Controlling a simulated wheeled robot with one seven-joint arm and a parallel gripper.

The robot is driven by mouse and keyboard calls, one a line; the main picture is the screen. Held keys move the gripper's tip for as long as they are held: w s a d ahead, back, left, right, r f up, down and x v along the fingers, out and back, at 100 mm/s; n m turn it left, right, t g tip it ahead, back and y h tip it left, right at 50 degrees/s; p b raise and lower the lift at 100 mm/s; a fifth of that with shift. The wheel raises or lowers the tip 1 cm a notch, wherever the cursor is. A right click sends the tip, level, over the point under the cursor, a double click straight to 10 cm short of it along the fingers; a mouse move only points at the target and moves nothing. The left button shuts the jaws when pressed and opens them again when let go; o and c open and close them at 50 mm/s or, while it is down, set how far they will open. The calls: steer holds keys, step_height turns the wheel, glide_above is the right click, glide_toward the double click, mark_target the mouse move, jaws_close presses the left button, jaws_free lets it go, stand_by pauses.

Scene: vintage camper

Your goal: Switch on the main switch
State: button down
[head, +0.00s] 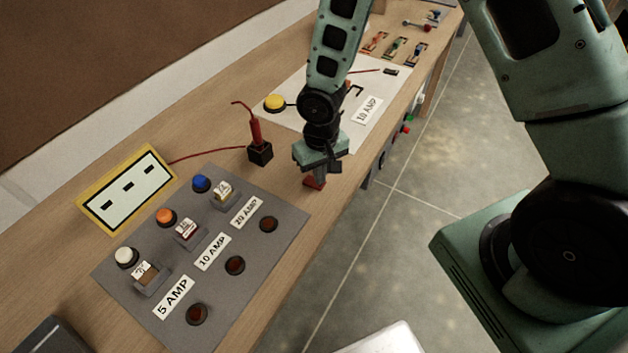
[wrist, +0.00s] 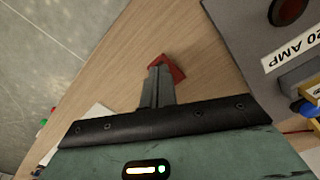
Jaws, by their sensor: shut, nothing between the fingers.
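No label reading "main" is legible, so I cannot tell for sure which part is the main switch. A small red piece (head: 314,184) sits at the tabletop, directly below my gripper (head: 318,173). In the wrist view the red piece (wrist: 170,68) shows just beyond and beside the fingertips of my gripper (wrist: 158,80). The fingers are shut together with nothing between them. Whether they touch the red piece is unclear, and they hide part of it. A grey panel (head: 262,215) with breakers, coloured buttons and dark round lamps lies to the left.
A black block with a red plug (head: 258,147) stands left of my gripper. A yellow-framed panel (head: 127,187) lies at the back left. A white sheet with a yellow button (head: 275,102) lies behind. The wooden bench (head: 335,205) is bare towards its front edge.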

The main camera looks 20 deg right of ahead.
steer(key=shift+f+b, duration=0.4)
steer(key=shift+f, duration=0.15)
steer(key=shift+r, duration=0.1)
steer(key=shift+r+p, duration=2.8)
steer(key=shift+r, duration=0.7)
steer(key=s+a+r+n+b, duration=0.3)
steer(key=s+r, duration=0.3)
steer(key=s, duration=0.4)
steer(key=s+a+r+n+b, duration=0.3)
steer(key=s+r+b, duration=0.2)
steer(key=s, duration=0.5)
step_height(320, 180, up, 2)
steer(key=shift+a+r+n+y, duration=0.1)
steer(key=shift+a+n+y, duration=0.05)
steer(key=shift+n+y, duration=0.15)
